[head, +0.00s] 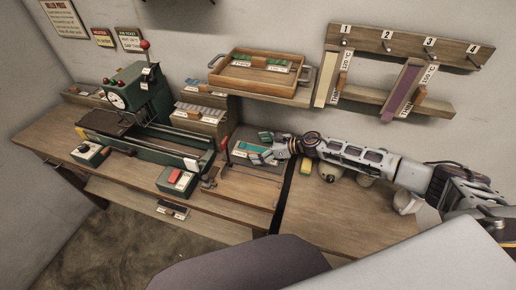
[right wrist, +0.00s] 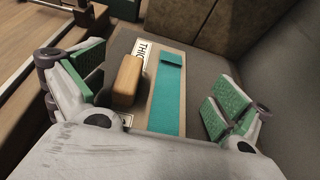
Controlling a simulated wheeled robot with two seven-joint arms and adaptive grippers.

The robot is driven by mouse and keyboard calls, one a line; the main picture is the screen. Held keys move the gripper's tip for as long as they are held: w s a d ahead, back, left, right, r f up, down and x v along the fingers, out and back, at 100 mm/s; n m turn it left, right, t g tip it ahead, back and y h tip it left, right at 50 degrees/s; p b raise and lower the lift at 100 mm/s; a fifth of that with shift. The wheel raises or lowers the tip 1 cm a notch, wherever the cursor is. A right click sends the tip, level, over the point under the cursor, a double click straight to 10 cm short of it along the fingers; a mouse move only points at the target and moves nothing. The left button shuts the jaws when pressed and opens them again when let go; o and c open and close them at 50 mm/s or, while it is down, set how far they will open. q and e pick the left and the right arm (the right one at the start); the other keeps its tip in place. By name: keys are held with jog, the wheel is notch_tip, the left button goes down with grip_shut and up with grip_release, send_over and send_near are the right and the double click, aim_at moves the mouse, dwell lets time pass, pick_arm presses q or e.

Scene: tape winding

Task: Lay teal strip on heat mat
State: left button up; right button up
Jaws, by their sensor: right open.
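The teal strip (right wrist: 167,100) lies along a tan board that has a wooden block handle (right wrist: 127,80) and a white label reading "THIC…". Its far end looks folded or doubled. The board rests on a dark grey flat surface (right wrist: 112,50); I cannot tell whether this is the heat mat. My right gripper (right wrist: 152,85) is open, its green-padded fingers on either side of the board and apart from it. In the head view, my right gripper (head: 263,147) is over the back of the bench, partly covering the board (head: 243,150). My left gripper is not in view.
A green press with a gauge (head: 117,101) stands at left on the bench. A wooden tray (head: 262,90) is on the wall shelf. Numbered pegs (head: 387,46) hold cream and purple strip boards. The bench front right (head: 345,215) is clear.

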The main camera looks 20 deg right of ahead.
jog(key=shift+s+d, duration=0.15)
jog(key=shift+d, duration=0.05)
jog(key=shift+s+d+r, duration=0.2)
jog(key=shift+s+d, duration=0.1)
jog(key=shift+d, duration=0.15)
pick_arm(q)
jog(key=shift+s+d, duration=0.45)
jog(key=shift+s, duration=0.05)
pick_arm(e)
jog(key=shift+v, duration=5.2)
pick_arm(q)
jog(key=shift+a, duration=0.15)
pick_arm(e)
jog(key=shift+a, duration=0.1)
